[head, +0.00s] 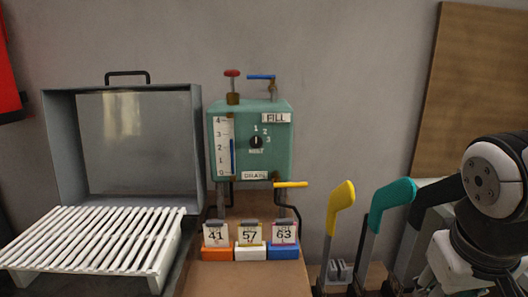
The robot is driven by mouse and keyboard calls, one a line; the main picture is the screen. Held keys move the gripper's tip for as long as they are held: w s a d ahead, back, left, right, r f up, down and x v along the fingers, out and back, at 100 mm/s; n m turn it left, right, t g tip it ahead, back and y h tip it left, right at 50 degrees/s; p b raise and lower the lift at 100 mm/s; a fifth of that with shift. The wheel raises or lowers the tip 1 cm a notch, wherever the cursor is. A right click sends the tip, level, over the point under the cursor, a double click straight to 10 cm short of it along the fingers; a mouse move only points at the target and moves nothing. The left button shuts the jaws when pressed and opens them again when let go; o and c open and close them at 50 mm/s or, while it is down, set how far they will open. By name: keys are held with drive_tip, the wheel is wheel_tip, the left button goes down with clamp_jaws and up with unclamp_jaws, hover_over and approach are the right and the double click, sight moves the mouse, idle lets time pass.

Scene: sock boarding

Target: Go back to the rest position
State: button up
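My arm shows at the right edge of the head view, as a black and white link with a round joint. It is folded close to the camera, and its lower part runs out of the picture. My gripper's fingers are not in the picture, so what they hold does not show. The arm is right of the yellow (341,195) and teal (391,194) paddle-shaped levers and partly covers a black lever-like shape (438,191).
A teal box (275,165) with gauge and dial stands mid-view. Below it are orange (217,254), white (250,254) and blue (283,252) blocks with cards 41, 57, 63. A grey open-fronted box (65,145) and white slatted rack (95,240) are left.

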drive_tip(key=s+a+g+y, duration=0.2)
drive_tip(key=s+a, duration=0.4)
drive_tip(key=s, duration=0.7)
wheel_tip(320, 180, up, 23)
drive_tip(key=t+p, duration=0.3)
drive_tip(key=p, duration=1.8)
drive_tip(key=shift+w+a+r+n, duration=0.15)
drive_tip(key=shift+a+r+n, duration=0.05)
drive_tip(key=shift+n, duration=0.1)
